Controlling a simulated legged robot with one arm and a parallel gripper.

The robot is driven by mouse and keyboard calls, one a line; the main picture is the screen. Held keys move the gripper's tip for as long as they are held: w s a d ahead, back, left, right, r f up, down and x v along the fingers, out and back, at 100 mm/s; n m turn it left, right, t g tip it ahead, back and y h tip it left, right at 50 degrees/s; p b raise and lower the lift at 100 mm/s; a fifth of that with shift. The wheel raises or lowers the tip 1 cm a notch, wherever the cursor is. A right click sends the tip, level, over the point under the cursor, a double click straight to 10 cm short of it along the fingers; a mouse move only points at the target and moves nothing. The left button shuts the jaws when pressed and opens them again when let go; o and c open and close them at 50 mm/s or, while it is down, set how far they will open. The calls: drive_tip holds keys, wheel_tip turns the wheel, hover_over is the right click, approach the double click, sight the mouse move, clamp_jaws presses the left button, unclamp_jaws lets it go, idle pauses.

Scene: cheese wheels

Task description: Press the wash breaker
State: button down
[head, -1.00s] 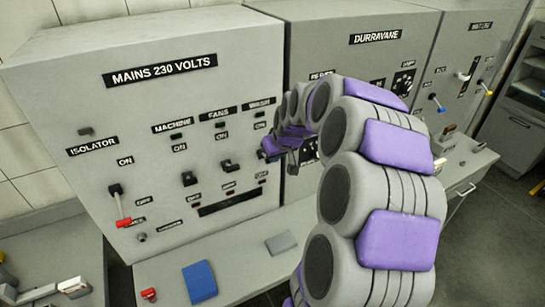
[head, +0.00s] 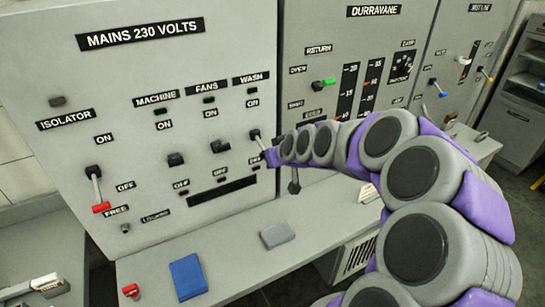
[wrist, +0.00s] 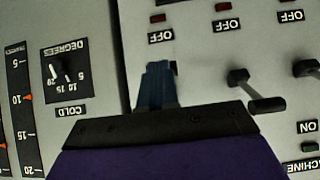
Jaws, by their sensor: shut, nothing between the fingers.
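The wash breaker (head: 256,137) is a small dark lever under the WASH label, right of the fans breaker on the grey mains panel (head: 60,80). My gripper (head: 269,157) is at the panel's right side, just below and right of this lever. The fingers are shut with nothing between them. In the wrist view my gripper (wrist: 158,78) points at the panel just below the wash OFF label as pictured; it mostly hides the wash breaker there. I cannot tell whether the fingertips touch the lever.
The fans breaker (head: 226,145) and machine breaker (head: 176,160) stand to the left. The isolator (head: 97,185) has a red-ended handle pointing down. The Durravane panel (head: 320,40) is at right. A blue booklet (head: 188,277) and grey block (head: 277,235) lie on the counter below.

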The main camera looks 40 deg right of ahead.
drive_tip(key=shift+r, duration=0.2)
drive_tip(key=shift+r, duration=0.65)
drive_tip(key=shift+a, duration=0.1)
